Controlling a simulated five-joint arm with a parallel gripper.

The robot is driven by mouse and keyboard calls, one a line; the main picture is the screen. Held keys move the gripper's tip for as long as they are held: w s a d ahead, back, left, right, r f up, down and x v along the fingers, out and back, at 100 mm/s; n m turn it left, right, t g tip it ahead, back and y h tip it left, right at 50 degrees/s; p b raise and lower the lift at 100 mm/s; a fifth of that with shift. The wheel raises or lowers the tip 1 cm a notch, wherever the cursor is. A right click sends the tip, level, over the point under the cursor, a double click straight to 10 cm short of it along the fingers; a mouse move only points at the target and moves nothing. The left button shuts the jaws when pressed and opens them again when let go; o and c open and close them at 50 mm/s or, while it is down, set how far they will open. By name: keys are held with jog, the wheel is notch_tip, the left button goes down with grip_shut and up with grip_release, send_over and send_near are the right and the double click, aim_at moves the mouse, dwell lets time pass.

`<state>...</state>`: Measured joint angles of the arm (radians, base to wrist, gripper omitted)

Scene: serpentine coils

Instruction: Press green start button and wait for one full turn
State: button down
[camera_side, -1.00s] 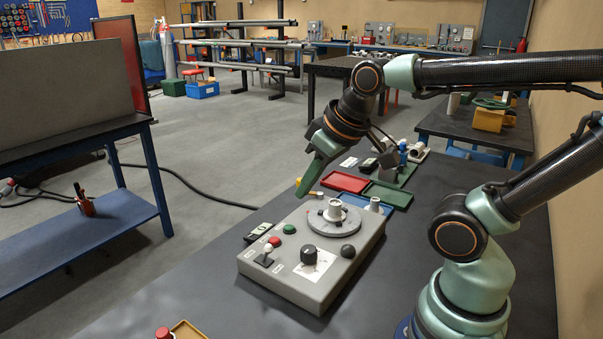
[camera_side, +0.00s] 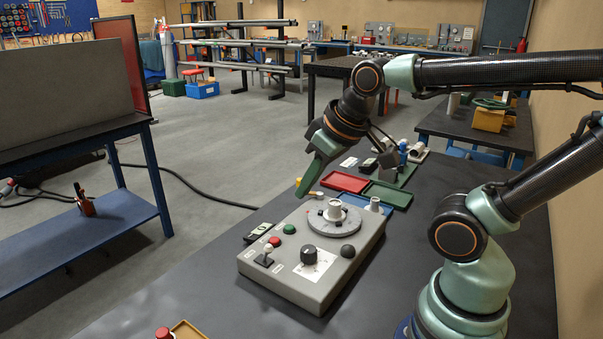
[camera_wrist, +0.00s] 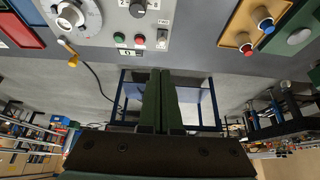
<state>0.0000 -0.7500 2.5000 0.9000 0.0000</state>
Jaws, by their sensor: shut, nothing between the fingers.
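The green button (camera_side: 289,229) sits on the top of a grey control box (camera_side: 330,289), beside a red button (camera_side: 274,241). The green button (camera_wrist: 119,37) also shows in the wrist view, left of the red one. A round grey turntable (camera_side: 318,226) with a pale hub lies at the box's far end. My gripper (camera_side: 303,190) is shut and empty, pointing down, above and beyond the box near the turntable. In the wrist view its fingers (camera_wrist: 162,74) lie together, apart from both buttons.
A black knob (camera_side: 309,256), a dark dome (camera_side: 348,251) and a white-tipped lever (camera_side: 267,250) stand up from the box. Red (camera_side: 345,181) and green (camera_side: 388,195) trays lie behind it. The dark bench top in front is mostly clear.

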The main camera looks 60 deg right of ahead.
jog(key=shift+w, duration=0.1)
jog(key=n+t+h, duration=0.3)
jog(key=n, duration=0.2)
send_over(293, 228)
notch_tip(293, 228, down, 9)
jog(key=shift+f, duration=4.3)
jog(key=shift+f, duration=0.4)
